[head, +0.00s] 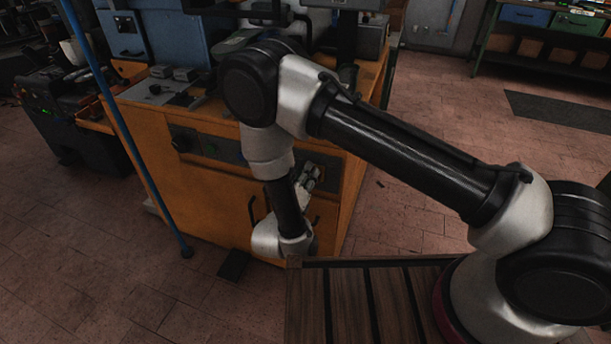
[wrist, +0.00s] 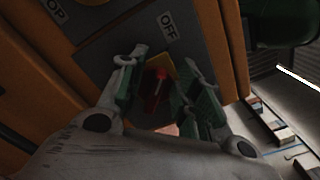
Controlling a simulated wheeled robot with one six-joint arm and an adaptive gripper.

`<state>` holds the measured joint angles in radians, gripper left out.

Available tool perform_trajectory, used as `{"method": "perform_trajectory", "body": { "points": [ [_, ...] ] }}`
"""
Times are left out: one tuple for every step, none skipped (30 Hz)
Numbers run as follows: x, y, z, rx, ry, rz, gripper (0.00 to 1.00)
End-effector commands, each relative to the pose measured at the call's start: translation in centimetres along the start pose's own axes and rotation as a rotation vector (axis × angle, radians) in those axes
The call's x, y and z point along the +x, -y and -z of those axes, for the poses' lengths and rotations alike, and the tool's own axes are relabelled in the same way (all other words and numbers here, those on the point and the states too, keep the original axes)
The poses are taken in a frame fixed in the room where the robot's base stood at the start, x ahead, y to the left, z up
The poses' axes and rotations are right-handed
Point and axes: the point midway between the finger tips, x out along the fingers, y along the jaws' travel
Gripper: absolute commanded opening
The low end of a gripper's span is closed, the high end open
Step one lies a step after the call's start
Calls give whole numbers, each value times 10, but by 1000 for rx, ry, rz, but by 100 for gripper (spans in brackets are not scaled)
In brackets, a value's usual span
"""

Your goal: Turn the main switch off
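The main switch (wrist: 154,92) shows in the wrist view as a red handle on a yellow plate (wrist: 161,65), set in a dark grey panel. A white label reading OFF (wrist: 168,26) is above it in that picture. My gripper (wrist: 162,80) is open, with one finger on each side of the red handle. Gaps show between the handle and the fingers; I cannot tell whether either touches it. In the head view my gripper (head: 308,180) is at the right part of the orange cabinet's front, and the switch is hidden behind it.
A black door handle (head: 252,210) sits below. A blue pole (head: 135,150) stands in front on the left. The brick floor (head: 400,190) to the right is mostly clear.

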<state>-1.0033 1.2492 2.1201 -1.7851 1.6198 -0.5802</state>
Motion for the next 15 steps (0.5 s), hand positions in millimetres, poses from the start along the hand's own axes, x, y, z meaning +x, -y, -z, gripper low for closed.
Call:
{"method": "perform_trajectory", "body": {
  "points": [
    [0, 2, -2, 1, 0, 0, 33],
    [0, 4, -5, 2, 0, 1, 33],
    [0, 8, -8, 3, 0, 1, 33],
    [0, 11, -11, 3, 0, 1, 33],
    [0, 15, -15, 4, 1, 1, 33],
    [0, 21, -21, 3, 1, 1, 33],
    [0, 25, -26, 4, 1, 1, 33],
    [0, 30, -30, 3, 1, 1, 33],
    [0, 36, -36, 4, 1, 1, 33],
    [0, 41, -40, 4, 1, 1, 33],
    [0, 45, -44, 4, 1, 1, 33],
    [0, 50, -49, 3, 1, 0, 33],
    [0, 54, -53, 3, 1, 0, 33],
    [0, 57, -56, 2, 1, 0, 33],
    [0, 61, -60, 3, 0, 0, 33]
  ]
}}
